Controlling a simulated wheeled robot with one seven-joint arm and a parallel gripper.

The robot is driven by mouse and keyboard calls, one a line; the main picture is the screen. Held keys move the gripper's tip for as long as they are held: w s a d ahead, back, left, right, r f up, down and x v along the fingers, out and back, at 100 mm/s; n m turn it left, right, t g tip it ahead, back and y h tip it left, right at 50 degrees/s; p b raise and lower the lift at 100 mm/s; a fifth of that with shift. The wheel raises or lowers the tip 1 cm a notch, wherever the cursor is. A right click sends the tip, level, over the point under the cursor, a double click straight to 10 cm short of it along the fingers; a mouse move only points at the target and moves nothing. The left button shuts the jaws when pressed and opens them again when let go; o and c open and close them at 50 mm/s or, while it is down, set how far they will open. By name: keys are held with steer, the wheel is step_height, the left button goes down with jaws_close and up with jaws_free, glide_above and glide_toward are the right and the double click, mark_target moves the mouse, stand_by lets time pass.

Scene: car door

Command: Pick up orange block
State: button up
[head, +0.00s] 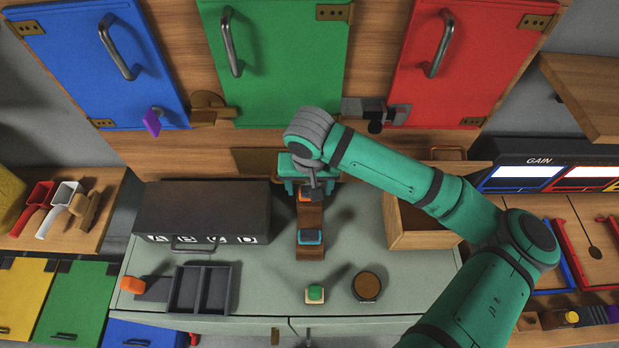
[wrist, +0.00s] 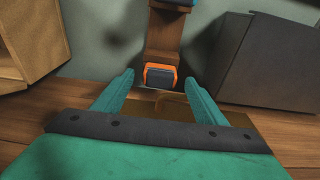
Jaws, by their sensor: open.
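A small orange block (head: 304,196) with a dark face sits at the back end of a brown wooden stand on the pale green worktop. It also shows in the wrist view (wrist: 160,76), between and just beyond my fingertips. My gripper (wrist: 158,82) is open and empty, its two teal fingers on either side of the block's line; I cannot tell whether they touch it. In the head view my gripper (head: 306,185) is over the back end of the stand and partly hides the block. Another orange piece (head: 131,284) lies at the worktop's left front.
A blue-topped block (head: 310,237) is farther forward on the stand. A dark box (head: 205,215) stands left of it, an open wooden box (head: 420,238) right. A dark divided tray (head: 198,288), green button (head: 315,293) and round disc (head: 367,286) lie in front.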

steer(key=shift+w+f, duration=0.15)
steer(key=shift+f, duration=0.55)
steer(key=shift+w+f, duration=0.15)
steer(key=shift+f, duration=0.5)
steer(key=c, duration=1.1)
steer(key=shift+w+r, duration=0.15)
steer(key=shift+r, duration=3)
steer(key=shift+c, duration=0.2)
